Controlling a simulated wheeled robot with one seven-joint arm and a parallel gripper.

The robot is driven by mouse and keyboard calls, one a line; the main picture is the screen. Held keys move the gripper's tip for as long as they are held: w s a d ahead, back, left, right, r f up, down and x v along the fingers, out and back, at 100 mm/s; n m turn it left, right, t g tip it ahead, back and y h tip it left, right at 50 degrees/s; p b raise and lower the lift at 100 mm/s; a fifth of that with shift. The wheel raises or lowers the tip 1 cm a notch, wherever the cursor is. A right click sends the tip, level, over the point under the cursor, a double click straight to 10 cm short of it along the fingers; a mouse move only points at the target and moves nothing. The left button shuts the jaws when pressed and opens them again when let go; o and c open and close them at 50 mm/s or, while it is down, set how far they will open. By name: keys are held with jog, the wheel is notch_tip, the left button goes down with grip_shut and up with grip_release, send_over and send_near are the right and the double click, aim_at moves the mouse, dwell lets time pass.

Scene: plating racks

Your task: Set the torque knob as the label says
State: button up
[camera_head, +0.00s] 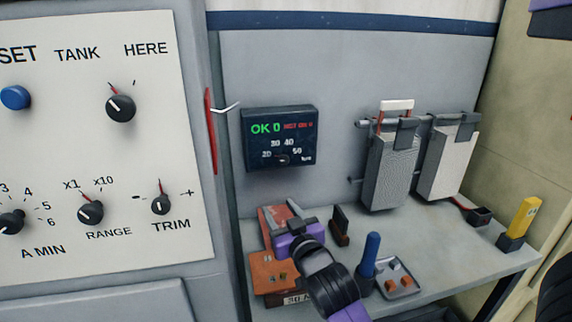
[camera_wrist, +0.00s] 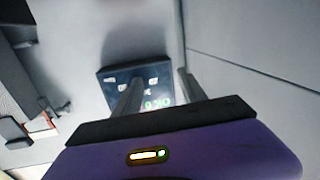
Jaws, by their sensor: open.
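A dark controller box (camera_head: 280,125) is on the grey wall. Its face reads "OK 0" in green and "NOT OK 0" in red above a scale of 20, 30, 40 and 50. The small dark torque knob (camera_head: 283,160) sits below the numbers; its pointer is too small to read. A white label (camera_head: 297,300), partly hidden by my arm, starts with "30 N". My gripper (camera_head: 295,226) is open and empty, below the box and apart from it. In the wrist view, the box (camera_wrist: 112,74) appears upside down beyond my parted fingers (camera_wrist: 158,78).
The shelf (camera_head: 430,255) holds an orange-brown block (camera_head: 268,268), a blue-handled tool (camera_head: 370,255), a small tray (camera_head: 400,282) and a yellow item (camera_head: 523,218). Two grey hanging units (camera_head: 392,170) are right of the box. A panel with several knobs (camera_head: 100,150) stands left, with a red edge piece (camera_head: 210,130).

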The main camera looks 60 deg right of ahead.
aim_at(285, 160)
jog(key=w+d+r+m, duration=0.1)
jog(key=d+r, duration=0.1)
jog(key=d, duration=0.2)
jog(key=w+d+r+m+g+h+p, duration=0.1)
jog(key=w+d+r, duration=0.1)
jog(key=d, duration=0.2)
jog(key=w+d+r+h+p, duration=0.1)
jog(key=d, duration=0.3)
jog(key=shift+w+d+r+m+g, duration=0.15)
jog(key=shift+d+r+m+g, duration=0.1)
jog(key=shift+r+m+g, duration=0.15)
jog(key=shift+x, duration=0.9)
jog(key=shift+a+f, duration=0.1)
grip_shut()
